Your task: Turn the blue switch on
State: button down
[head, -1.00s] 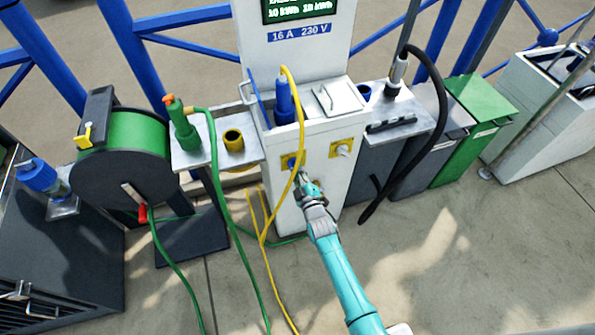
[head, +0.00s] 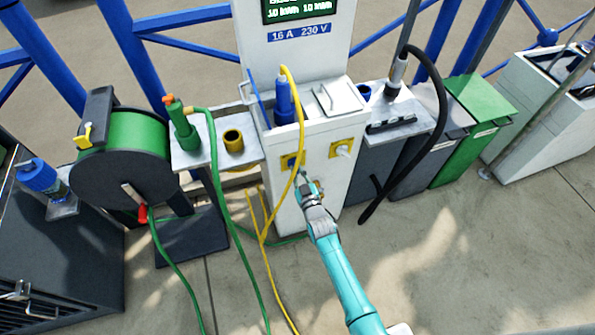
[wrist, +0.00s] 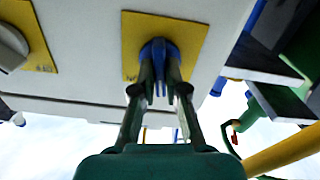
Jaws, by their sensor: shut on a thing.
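The blue switch (wrist: 158,47) is a round knob on a yellow plate (wrist: 185,28) on the white pedestal's face. My gripper (wrist: 160,82) is shut on it, with one finger on each side, in the wrist view. The fingers hide part of the knob, and I cannot read its angle or markings. In the head view my gripper (head: 302,178) reaches up to the left yellow plate (head: 287,161). There the yellow cable crosses in front and little of the switch shows.
A second yellow plate with a pale knob (head: 343,151) is to the right. The yellow cable (head: 299,115) hangs from the blue plug (head: 284,98) close beside my gripper. A black hose (head: 437,130) hangs further right. The floor in front is mostly clear.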

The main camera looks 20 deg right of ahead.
jog(key=m, duration=0.5)
jog(key=shift+m, duration=0.3)
jog(key=m, duration=0.5)
jog(key=shift+m, duration=0.4)
jog(key=c, duration=1.2)
grip_release()
jog(key=s, duration=1.2)
